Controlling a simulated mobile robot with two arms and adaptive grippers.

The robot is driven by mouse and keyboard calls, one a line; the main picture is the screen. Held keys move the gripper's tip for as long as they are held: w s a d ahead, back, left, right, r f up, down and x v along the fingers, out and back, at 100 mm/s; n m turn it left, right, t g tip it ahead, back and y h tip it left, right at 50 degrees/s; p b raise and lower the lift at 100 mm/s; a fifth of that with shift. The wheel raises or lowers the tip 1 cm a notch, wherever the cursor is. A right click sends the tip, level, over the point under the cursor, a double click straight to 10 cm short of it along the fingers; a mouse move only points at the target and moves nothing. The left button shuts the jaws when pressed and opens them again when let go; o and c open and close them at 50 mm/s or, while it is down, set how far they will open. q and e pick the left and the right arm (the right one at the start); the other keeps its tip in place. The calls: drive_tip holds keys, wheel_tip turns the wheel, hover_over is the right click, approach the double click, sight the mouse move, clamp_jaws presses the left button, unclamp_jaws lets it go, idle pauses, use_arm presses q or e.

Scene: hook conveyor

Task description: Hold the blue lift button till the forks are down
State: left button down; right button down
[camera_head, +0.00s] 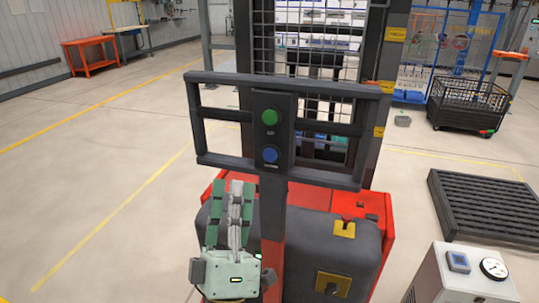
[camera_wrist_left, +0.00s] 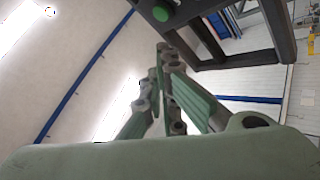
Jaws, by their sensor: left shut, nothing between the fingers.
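The blue button (camera_head: 270,154) is the lower of two round buttons on a dark control box (camera_head: 288,135). The green button (camera_head: 270,117) is above it. A round green button (camera_wrist_left: 163,11) also shows at the top of the left wrist view; I cannot make out the blue one there. My left gripper (camera_head: 241,184) is shut and empty, its fingers pointing up. In the head view its tips are below and left of the blue button, apart from it. The wrist view also shows the closed fingers (camera_wrist_left: 165,55). The forks are not visible. My right gripper is not in view.
The box is on the dark frame (camera_head: 220,159) of a red lift truck (camera_head: 382,222). A black slatted pallet (camera_head: 485,205) and a grey cabinet with a gauge (camera_head: 470,280) are at right. A black wire basket (camera_head: 465,105) stands behind. The floor at left is clear.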

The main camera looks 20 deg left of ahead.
sight(270, 155)
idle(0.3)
use_arm(q)
drive_tip(key=w, duration=0.9)
drive_tip(key=shift+d+b, duration=0.15)
drive_tip(key=shift+b, duration=0.25)
idle(1.1)
drive_tip(key=shift+w, duration=0.35)
drive_tip(key=shift+w, duration=0.4)
idle(3.8)
drive_tip(key=shift+s, duration=0.85)
